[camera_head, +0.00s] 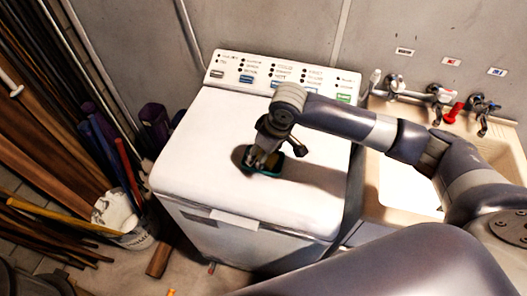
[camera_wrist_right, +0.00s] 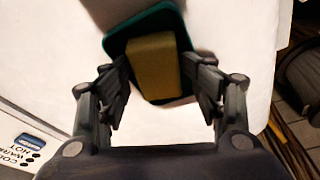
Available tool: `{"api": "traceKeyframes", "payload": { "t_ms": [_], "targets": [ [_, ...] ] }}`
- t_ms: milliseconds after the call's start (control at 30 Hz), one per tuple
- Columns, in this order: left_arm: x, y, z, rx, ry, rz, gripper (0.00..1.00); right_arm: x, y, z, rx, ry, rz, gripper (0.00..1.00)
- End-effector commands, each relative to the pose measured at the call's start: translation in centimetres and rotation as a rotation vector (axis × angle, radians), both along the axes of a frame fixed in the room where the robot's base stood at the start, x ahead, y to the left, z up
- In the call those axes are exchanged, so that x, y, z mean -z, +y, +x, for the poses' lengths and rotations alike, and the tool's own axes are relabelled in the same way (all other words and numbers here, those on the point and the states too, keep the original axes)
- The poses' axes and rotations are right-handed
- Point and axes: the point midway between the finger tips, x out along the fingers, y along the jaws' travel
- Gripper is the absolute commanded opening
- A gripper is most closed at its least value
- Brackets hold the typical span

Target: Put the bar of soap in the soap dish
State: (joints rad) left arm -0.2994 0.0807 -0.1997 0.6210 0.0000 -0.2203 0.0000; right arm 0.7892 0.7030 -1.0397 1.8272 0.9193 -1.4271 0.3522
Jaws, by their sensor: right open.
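The yellow bar of soap (camera_wrist_right: 153,62) lies in the dark teal soap dish (camera_wrist_right: 140,21) in the right wrist view. The dish sits on the white top of the washing machine (camera_head: 205,140). My right gripper (camera_head: 262,163) points down over the dish in the head view. In the head view the gripper hides most of the soap and dish. My left gripper is out of view.
A control panel (camera_head: 285,78) runs along the back of the washing machine. A sink (camera_head: 385,170) with taps (camera_head: 395,85) stands to the right. Boards, poles and a white bucket (camera_head: 135,238) crowd the left. The machine's top around the dish is clear.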

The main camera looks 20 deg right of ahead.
Motion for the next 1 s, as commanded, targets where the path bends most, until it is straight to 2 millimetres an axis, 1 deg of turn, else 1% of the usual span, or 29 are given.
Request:
{"api": "traceKeyframes", "payload": {
  "t_ms": [167, 400, 500, 600, 767, 1000],
  "targets": [
    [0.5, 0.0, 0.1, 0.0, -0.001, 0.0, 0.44, -2.4, -0.4, -0.3, -0.001, -0.009, 0.002, 0.59],
    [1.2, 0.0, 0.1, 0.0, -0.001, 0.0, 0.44, -7.5, -1.1, -1.4, 0.0, -0.011, 0.002, 0.59],
    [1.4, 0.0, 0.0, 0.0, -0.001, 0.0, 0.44, -9.3, -1.3, -1.8, 0.001, -0.011, 0.004, 0.59],
    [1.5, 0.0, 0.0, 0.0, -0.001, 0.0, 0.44, -10.6, -1.5, -2.1, 0.001, -0.01, 0.004, 0.59],
    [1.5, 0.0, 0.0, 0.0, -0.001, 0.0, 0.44, -11.5, -1.7, -2.4, 0.001, -0.007, 0.002, 0.59],
    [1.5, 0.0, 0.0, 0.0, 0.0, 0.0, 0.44, -11.6, -1.7, -2.4, 0.001, -0.008, 0.003, 0.59]
  ]
}}
